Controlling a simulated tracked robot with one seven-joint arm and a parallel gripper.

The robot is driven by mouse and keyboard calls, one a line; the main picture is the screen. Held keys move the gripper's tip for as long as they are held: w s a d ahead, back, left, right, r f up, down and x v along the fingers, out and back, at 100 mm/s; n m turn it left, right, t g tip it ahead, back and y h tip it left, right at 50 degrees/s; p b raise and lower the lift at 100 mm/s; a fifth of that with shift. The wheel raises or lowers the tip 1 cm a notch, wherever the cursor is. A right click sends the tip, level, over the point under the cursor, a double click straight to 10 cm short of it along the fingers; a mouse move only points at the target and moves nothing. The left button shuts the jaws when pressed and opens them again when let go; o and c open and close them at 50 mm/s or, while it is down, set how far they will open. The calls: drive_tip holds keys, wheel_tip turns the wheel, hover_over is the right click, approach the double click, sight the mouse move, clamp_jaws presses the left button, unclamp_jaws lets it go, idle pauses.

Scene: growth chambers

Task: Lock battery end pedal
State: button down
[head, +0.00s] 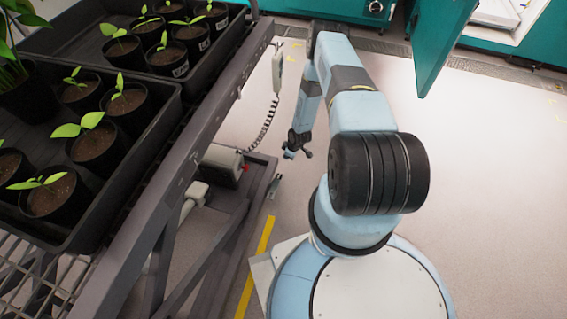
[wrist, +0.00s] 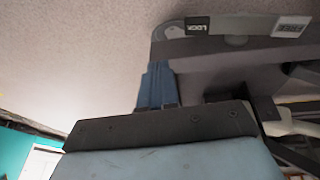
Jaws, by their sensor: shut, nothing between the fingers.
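The pedal (wrist: 238,24) is a grey bar along the top of the wrist view. It has a black LOCK label (wrist: 197,25) near its left end and a white FREE label (wrist: 291,27) near its right end. In the head view a small pedal (head: 273,186) sits at the cart's lower corner, its labels too small to read. My gripper (wrist: 157,66) is shut and empty, its blue fingers pointing up toward the frame just below the LOCK side. Contact cannot be told. In the head view my gripper (head: 298,152) hangs right of the cart's corner, apart from the pedal.
The cart frame (head: 170,175) carries black trays (head: 160,128) of potted seedlings. A grey box (head: 222,166) with a red button sits low on it. A handset (head: 278,68) hangs on a coiled cord. Teal cabinets stand behind. The floor to the right is clear.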

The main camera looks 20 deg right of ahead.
drive_tip(key=shift+w+d+r, duration=0.1)
drive_tip(key=shift+d+r, duration=0.2)
drive_tip(key=shift+r, duration=0.35)
drive_tip(key=shift+w+d+r, duration=0.1)
drive_tip(key=shift+d+r, duration=0.2)
drive_tip(key=shift+r, duration=0.3)
